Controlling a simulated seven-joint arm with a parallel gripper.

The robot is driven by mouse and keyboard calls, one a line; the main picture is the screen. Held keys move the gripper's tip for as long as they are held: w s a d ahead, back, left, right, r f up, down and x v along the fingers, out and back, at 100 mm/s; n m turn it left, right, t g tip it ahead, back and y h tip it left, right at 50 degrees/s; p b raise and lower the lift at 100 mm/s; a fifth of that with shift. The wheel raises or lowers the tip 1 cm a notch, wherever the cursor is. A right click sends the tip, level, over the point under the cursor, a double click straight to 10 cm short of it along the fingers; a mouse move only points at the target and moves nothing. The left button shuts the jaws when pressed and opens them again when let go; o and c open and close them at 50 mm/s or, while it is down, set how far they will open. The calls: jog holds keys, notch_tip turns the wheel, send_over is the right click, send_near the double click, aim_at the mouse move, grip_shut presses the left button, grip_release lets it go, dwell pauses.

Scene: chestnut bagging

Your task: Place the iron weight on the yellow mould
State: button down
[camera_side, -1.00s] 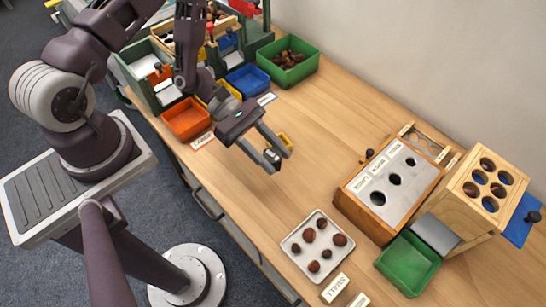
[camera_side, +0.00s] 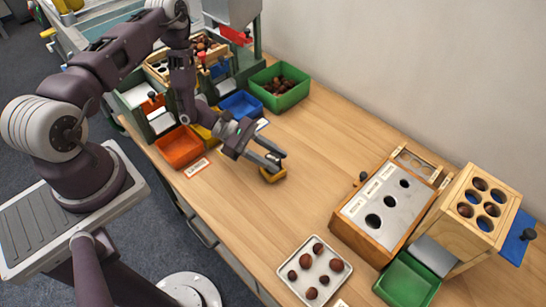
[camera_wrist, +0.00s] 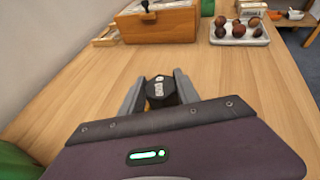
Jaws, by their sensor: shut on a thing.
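The iron weight (camera_wrist: 160,91) is a dark, faceted piece with a pale label on top, seen between my fingers in the wrist view. My gripper (camera_side: 275,161) is shut on it, with one finger on each side. The yellow mould (camera_side: 272,175) shows in the side view as a small yellow block on the bench, just below my fingertips. My fingers cover part of it. I cannot tell whether the weight touches the mould.
A wooden box with a holed grey top (camera_side: 387,203) and a tray of chestnuts (camera_side: 292,277) stand at the right and front. An orange bin (camera_side: 181,147), a blue bin (camera_side: 241,104) and a green bin (camera_side: 297,95) stand behind my gripper. The bench around the mould is clear.

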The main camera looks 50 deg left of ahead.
jog(key=c, duration=0.9)
grip_release()
jog(key=shift+f, duration=0.1)
